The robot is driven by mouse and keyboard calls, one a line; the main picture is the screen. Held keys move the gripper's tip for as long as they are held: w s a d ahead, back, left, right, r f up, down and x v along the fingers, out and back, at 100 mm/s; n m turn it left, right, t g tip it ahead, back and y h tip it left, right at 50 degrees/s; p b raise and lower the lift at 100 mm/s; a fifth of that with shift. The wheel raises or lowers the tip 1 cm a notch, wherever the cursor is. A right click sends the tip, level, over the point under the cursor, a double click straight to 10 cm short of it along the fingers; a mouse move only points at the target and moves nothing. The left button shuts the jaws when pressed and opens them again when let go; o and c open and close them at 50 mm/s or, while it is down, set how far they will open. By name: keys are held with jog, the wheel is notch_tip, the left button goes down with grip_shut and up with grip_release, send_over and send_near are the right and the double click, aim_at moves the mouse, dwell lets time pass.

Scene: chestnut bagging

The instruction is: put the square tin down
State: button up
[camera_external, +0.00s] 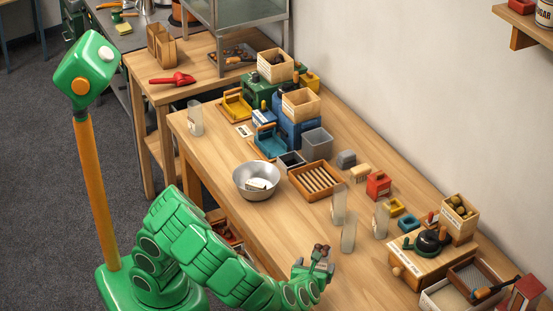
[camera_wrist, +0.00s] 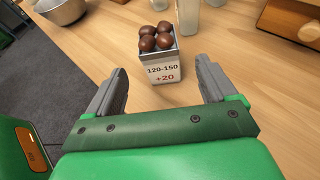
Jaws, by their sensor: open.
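The square tin (camera_wrist: 166,70) is a small grey metal box with a white label reading "120-150" and "+20", and several brown chestnuts (camera_wrist: 157,37) fill its top. It stands upright on the wooden bench in the wrist view. My gripper (camera_wrist: 160,78) is open, with one grey finger to each side of the tin and a visible gap on both sides. The tin sits at the fingertips and a little beyond them. In the outside view the chestnuts (camera_external: 321,250) show at my gripper (camera_external: 313,270) near the front bench edge, and the tin is mostly hidden there.
Clear cylinders (camera_external: 348,234) stand just beyond the tin. A metal bowl (camera_external: 256,181) and a slatted wooden tray (camera_external: 316,180) are farther along the bench (camera_external: 225,155). A wooden box with a black-and-green device (camera_external: 430,241) stands to the right. Bare bench lies left of the tin.

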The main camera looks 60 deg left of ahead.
jog(key=shift+v, duration=1)
jog(key=shift+a+r, duration=0.1)
jog(key=shift+r, duration=0.05)
jog(key=s+a+r+n+g+h, duration=0.1)
jog(key=s+a+r+n+g, duration=0.2)
jog(key=a+n, duration=0.3)
jog(key=s+a+r+n+g, duration=0.2)
jog(key=a+n+g, duration=0.25)
jog(key=a, duration=0.25)
jog(key=s+a+r+n+g+h, duration=0.1)
jog(key=s+a+r+n+g, duration=0.2)
jog(key=a+n, duration=0.35)
jog(key=s+r+n+h, duration=0.3)
jog(key=s+n, duration=0.2)
jog(key=s, duration=0.1)
jog(key=s+r+n+h, duration=0.3)
jog(key=s+n+h, duration=0.1)
jog(key=s, duration=0.3)
jog(key=shift+s+a+n+g+h, duration=0.25)
jog(key=shift+a+n+g+h, duration=0.1)
jog(key=shift+n+g, duration=0.15)
